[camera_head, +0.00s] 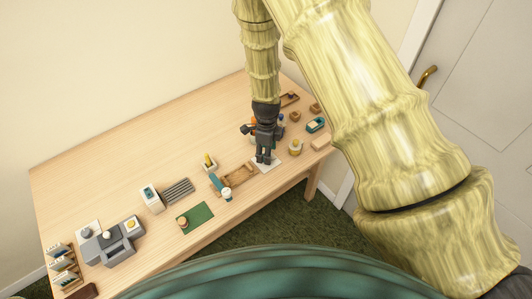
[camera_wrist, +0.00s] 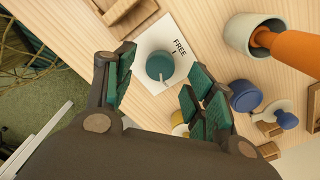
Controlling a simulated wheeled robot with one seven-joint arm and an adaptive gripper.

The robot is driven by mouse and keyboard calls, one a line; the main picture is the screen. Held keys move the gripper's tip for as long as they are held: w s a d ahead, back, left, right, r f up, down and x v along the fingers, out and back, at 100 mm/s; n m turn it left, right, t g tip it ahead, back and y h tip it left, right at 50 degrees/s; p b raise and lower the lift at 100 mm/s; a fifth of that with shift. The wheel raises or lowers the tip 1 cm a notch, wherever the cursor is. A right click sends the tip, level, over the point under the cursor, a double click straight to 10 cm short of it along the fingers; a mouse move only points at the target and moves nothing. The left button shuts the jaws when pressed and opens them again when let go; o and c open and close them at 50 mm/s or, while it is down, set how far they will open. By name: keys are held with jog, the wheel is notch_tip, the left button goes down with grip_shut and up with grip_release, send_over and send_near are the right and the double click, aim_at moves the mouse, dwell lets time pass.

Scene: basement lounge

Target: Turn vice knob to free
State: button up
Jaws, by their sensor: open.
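The vice knob, a round teal knob (camera_wrist: 160,66), sits on a white card (camera_wrist: 151,37) in the wrist view. The word FREE is printed on the card beside the knob, with a short dark mark near it. My gripper (camera_wrist: 155,88) is open, its teal-padded fingers to either side of the knob in the picture and apart from it. In the head view my gripper (camera_head: 265,157) points down over the white card (camera_head: 268,163). The knob is hidden there behind my gripper.
A pale cup (camera_wrist: 240,36) with an orange handle stands close to the right of the card, with a blue round piece (camera_wrist: 245,96) below it. A wooden tray (camera_head: 240,176) lies left of my gripper. A grey machine (camera_head: 108,241) stands far left. Bare tabletop (camera_head: 130,155) lies behind.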

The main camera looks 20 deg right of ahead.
jog(key=shift+f, duration=1.05)
jog(key=c, duration=1.1)
